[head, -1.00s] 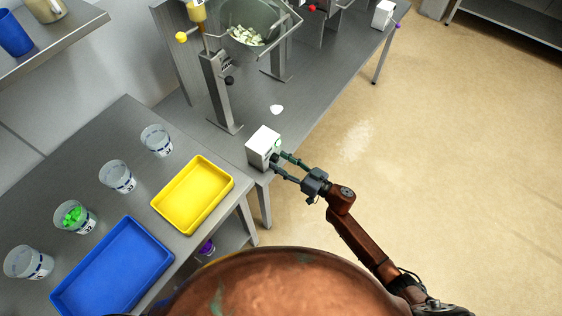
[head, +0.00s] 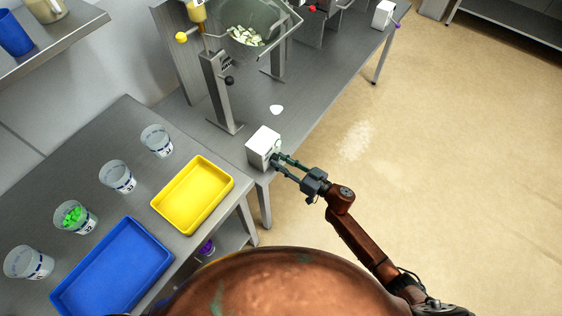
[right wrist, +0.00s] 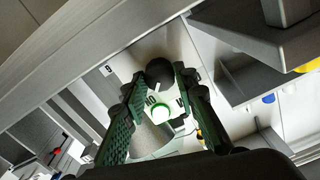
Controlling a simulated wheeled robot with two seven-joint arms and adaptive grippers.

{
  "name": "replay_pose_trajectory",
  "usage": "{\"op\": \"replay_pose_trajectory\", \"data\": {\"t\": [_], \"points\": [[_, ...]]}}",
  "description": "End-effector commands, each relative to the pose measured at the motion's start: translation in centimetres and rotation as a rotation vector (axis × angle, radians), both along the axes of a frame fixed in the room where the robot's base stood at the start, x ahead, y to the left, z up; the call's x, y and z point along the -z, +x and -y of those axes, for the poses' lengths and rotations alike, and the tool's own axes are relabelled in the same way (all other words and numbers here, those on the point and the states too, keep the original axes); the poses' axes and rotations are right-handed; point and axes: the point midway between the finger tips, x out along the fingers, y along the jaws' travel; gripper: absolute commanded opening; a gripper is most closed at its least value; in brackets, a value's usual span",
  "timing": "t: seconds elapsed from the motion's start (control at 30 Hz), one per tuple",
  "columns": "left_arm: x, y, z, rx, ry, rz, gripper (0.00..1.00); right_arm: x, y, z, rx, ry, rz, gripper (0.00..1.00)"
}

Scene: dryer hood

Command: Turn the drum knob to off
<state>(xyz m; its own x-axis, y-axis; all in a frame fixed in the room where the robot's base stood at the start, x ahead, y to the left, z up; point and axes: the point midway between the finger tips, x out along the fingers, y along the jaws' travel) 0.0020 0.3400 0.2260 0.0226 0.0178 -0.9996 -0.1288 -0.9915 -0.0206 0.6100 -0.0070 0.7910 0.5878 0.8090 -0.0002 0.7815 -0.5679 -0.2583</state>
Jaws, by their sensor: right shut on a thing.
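The white control box (head: 264,146) stands on the near end of the grey steel bench. Its front panel also shows in the right wrist view (right wrist: 181,60). In that view the round black drum knob (right wrist: 160,72) has a white pointer mark, and a green-ringed button (right wrist: 160,111) sits beside it on the panel. My right gripper (head: 276,161) reaches the box's front face from the right. Its two green fingers are shut on the knob, one on each side. The head view hides most of the knob behind the fingers. My left gripper is not in view.
A drum (head: 254,20) with pale pieces hangs on a steel stand behind the box. A small white item (head: 276,109) lies on the bench. A yellow tray (head: 163,207), a blue tray (head: 62,300) and several cups stand on the left table.

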Motion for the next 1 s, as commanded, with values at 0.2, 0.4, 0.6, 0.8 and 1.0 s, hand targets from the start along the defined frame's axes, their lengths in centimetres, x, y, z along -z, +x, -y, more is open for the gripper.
{"op": "replay_pose_trajectory", "data": {"t": [0.2,0.4,0.6,0.8,1.0], "points": [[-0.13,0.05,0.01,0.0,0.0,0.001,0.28,-0.01,-0.01,0.02,0.0,-0.022,0.03,0.02],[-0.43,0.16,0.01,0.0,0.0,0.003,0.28,-0.04,-0.01,0.03,0.001,-0.086,0.117,0.02],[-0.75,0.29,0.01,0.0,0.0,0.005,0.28,-0.03,-0.02,0.04,0.001,-0.186,0.254,0.02],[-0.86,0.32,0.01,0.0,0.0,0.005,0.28,0.03,-0.05,0.0,0.001,-0.299,0.409,0.02],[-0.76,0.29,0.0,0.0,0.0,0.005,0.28,0.11,-0.08,-0.01,0.0,-0.41,0.563,0.02]]}}
